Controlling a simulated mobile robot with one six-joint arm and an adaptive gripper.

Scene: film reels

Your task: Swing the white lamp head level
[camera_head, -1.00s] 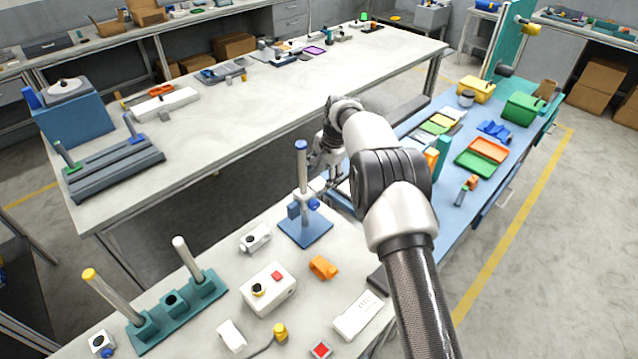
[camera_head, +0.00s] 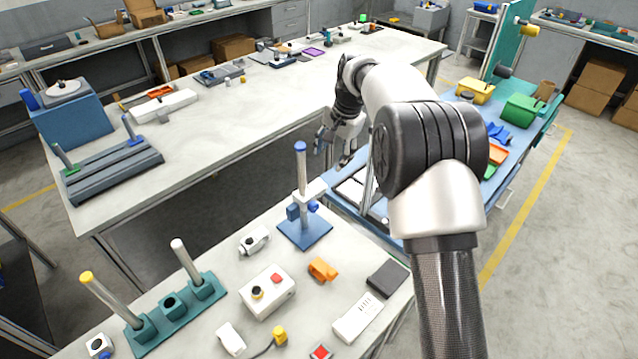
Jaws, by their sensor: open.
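A blue stand (camera_head: 306,231) on the near bench carries an upright metal post with a blue cap. A white piece (camera_head: 315,190), which looks like the lamp head, sits on this post and sticks out to the right, its outer end higher in the picture. Blue knobs flank the post just below it. My gripper (camera_head: 332,157) is open and empty. It hangs up and to the right of the post in the picture, apart from the white piece, fingers pointing downward. The post hides part of the white piece's inner end.
The near bench holds a white switch box (camera_head: 268,294), an orange clip (camera_head: 322,270), a dark block (camera_head: 388,279) and a teal rack (camera_head: 172,318) with tilted posts. A blue table (camera_head: 345,205) is behind my arm. There is open floor between the benches.

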